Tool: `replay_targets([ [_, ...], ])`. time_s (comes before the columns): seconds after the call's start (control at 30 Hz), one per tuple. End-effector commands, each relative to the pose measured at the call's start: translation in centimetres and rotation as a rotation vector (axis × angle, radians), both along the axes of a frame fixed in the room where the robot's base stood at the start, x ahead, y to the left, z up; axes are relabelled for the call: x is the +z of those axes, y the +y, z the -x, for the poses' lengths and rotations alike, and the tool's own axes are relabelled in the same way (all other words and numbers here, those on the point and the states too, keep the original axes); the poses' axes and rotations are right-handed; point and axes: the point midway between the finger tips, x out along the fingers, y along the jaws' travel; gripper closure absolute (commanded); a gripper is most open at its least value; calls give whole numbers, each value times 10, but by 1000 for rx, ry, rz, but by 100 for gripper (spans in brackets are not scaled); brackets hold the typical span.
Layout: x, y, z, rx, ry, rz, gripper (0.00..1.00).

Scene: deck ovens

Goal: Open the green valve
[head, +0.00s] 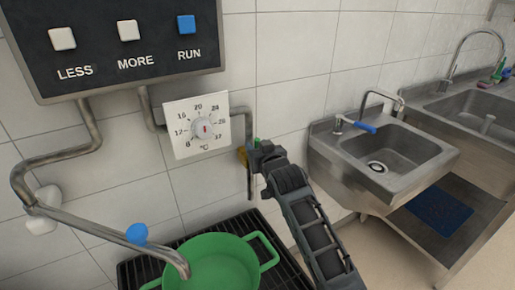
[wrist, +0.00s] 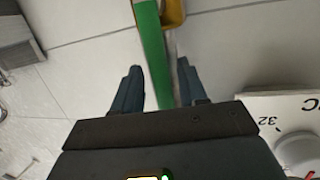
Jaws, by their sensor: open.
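The green valve shows in the wrist view as a long green handle (wrist: 152,45) with part of a yellow body (wrist: 174,14) at the top edge. In the head view only a bit of the green handle (head: 257,142) and the yellow body (head: 242,156) show beside the pipe on the wall, partly hidden by my gripper. My gripper (head: 256,152) is at the valve. In the wrist view my gripper (wrist: 160,82) is open, with the green handle running between its two fingers. I cannot tell whether either finger touches it.
A thermostat dial (head: 203,130) is on the wall left of my gripper, close by in the wrist view. A green pot (head: 222,262) stands on a black grate below, under a spout with a blue knob (head: 137,233). A sink (head: 385,155) is at right.

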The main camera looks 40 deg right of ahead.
Motion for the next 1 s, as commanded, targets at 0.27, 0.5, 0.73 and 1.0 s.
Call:
replay_targets([
  [0.27, 0, 1, 1, 1, 1, 2, 57],
  [0.5, 4, 15, 28, 3, 1, 2, 57],
  [0.73, 11, 30, 58, 1, 0, 1, 57],
  [1.0, 15, 35, 68, 0, 0, 1, 57],
])
